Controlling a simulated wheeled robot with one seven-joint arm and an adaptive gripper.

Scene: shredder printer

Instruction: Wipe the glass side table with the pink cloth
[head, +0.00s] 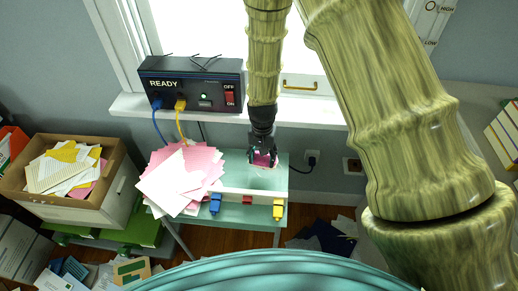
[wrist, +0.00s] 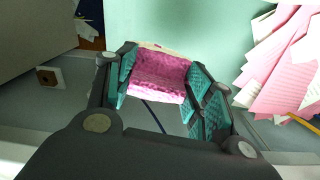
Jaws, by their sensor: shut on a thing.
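The pink cloth (head: 264,159) is held in my gripper (head: 262,154), over the back right part of the pale green glass side table (head: 272,183). In the wrist view the cloth (wrist: 158,76) is a bunched pink piece with a pale edge, between the teal pads of my gripper (wrist: 163,70). The fingers are shut on it from both sides. The glass table (wrist: 200,28) fills the top middle there. I cannot tell whether the cloth touches the glass.
A fanned stack of pink and white papers (head: 183,180) covers the table's left part. Blue, red and yellow pieces line its front edge. A black READY box (head: 190,83) with cables sits on the windowsill. A paper-filled box (head: 70,175) stands left.

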